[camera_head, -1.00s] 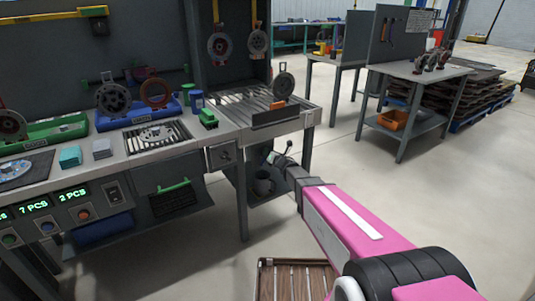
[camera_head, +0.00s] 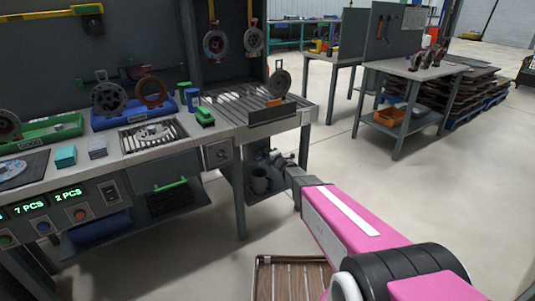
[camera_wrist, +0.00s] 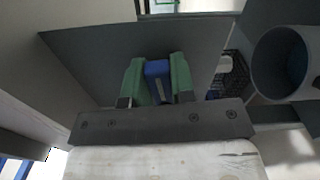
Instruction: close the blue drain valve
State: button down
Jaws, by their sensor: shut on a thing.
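In the wrist view, my gripper (camera_wrist: 157,62) has its two green fingers closed on a blue part (camera_wrist: 158,80), which I take to be the blue drain valve's handle. The fingers touch it from both sides. Any valve body and pipe behind it are hidden, so I cannot tell how far the handle is turned. In the head view, my gripper (camera_head: 278,158) is small and low beside the right end of the workbench, under the slatted top; the blue part cannot be made out there.
A grey cylindrical container (camera_wrist: 285,65) stands close to the right of my gripper in the wrist view. The workbench (camera_head: 228,131) is above and left. Open floor extends to the right.

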jog(key=shift+f+m, duration=0.2)
jog(key=shift+m, duration=0.4)
jog(key=shift+f, duration=0.1)
jog(key=c, duration=1)
grip_release()
jog(key=shift+o, duration=0.2)
jog(key=v, duration=1.1)
jog(key=shift+w, duration=0.1)
